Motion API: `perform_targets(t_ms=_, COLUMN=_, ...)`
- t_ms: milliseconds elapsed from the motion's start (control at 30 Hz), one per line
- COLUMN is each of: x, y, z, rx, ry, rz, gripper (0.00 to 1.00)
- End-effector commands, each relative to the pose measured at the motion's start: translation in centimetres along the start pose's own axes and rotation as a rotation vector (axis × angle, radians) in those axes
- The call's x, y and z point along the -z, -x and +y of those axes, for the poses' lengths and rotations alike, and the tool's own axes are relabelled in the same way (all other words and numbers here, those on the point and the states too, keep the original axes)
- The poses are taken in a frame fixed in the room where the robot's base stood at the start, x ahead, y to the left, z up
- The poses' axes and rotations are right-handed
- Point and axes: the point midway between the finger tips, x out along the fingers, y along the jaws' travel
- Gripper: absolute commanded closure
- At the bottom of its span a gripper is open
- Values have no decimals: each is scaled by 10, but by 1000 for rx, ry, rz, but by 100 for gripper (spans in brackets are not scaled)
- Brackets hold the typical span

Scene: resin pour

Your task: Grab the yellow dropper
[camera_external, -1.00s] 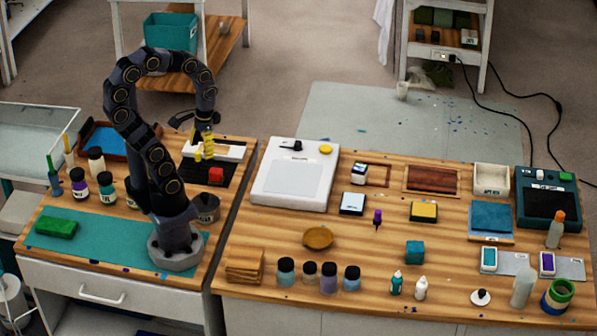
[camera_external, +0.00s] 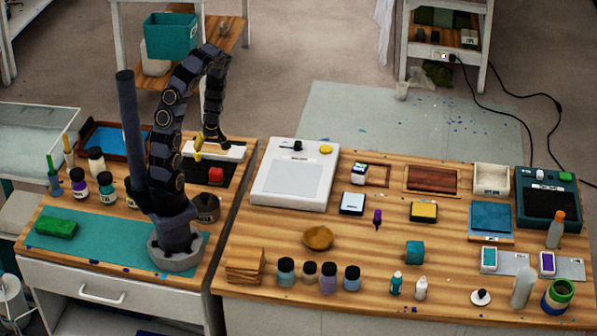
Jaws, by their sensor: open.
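The yellow dropper (camera_external: 198,143) appears as a slim yellow shape at the black mat and white holder, at the back right of the left bench. It looks roughly upright, with its lower part near the white holder (camera_external: 232,151). My gripper (camera_external: 212,138) is at the end of my arched arm, pointing down just right of the dropper. It is open. The fingertips are small and dark here, and I cannot tell whether they touch the dropper.
A red block (camera_external: 216,175) sits on the black mat (camera_external: 212,183) just in front. A dark jar (camera_external: 206,208) stands nearer, beside my base. A blue tray (camera_external: 115,139) and several paint jars lie left. A white scale (camera_external: 292,174) is on the right bench.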

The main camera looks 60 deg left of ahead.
Motion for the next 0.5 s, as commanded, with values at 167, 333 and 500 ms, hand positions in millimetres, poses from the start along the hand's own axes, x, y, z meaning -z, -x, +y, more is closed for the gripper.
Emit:
perform_targets(t_ms=167, x=20, y=-31, z=-16, rx=28, ry=112, rz=65, gripper=38)
perform_targets(t_ms=333, x=23, y=-44, z=-19, rx=31, ry=129, rz=74, gripper=38)
perform_targets(t_ms=500, x=24, y=-59, z=-19, rx=28, ry=127, rz=75, gripper=38)
